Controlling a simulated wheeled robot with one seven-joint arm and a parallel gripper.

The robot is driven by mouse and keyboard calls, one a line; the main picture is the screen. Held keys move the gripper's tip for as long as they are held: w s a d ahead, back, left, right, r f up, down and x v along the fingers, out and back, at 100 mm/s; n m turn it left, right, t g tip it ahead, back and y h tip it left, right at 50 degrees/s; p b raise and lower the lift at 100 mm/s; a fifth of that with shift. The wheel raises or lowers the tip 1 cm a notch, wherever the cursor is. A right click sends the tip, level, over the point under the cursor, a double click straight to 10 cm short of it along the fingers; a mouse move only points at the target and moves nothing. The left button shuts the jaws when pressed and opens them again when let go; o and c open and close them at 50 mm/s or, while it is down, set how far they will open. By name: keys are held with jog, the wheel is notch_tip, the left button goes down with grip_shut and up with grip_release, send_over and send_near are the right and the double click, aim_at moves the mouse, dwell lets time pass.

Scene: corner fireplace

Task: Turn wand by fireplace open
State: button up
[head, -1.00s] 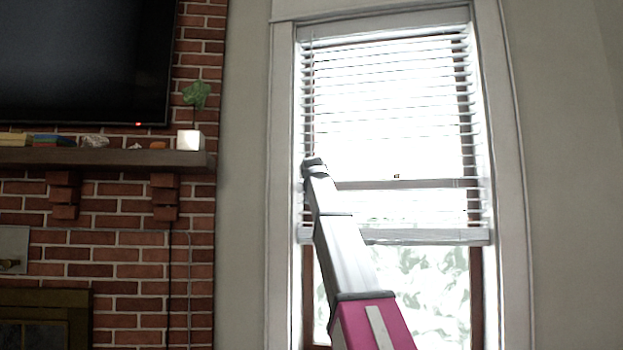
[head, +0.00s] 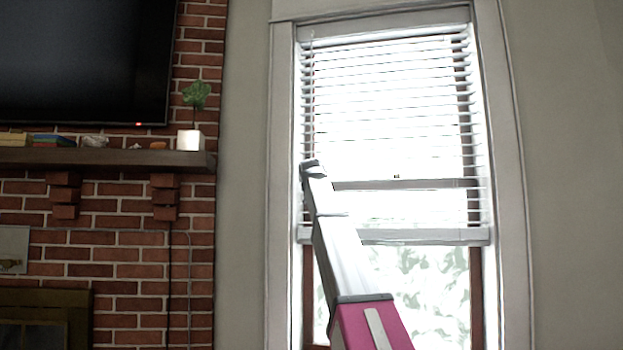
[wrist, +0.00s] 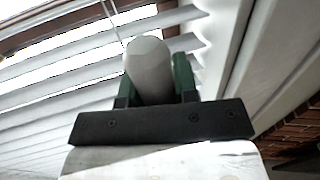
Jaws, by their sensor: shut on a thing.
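The blind (head: 390,110) hangs over the upper part of the window, with light coming between its slats; its slats also show close up in the wrist view (wrist: 50,110). My gripper (wrist: 155,75) is at the blind's left edge and is shut on the wand (wrist: 148,62).
The white window frame (head: 283,200) stands close to the left of my gripper. Further left are a brick fireplace wall (head: 130,260), a mantel (head: 100,158) with a potted plant (head: 193,138), and a dark television (head: 80,60). Bare wall lies to the right.

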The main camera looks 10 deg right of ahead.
jog(key=shift+m+h, duration=0.6)
jog(key=shift+h, duration=0.3)
jog(key=o, duration=0.9)
jog(key=shift+s, duration=0.15)
jog(key=v, duration=1)
jog(key=shift+s+r, duration=0.2)
jog(key=shift+s, duration=0.1)
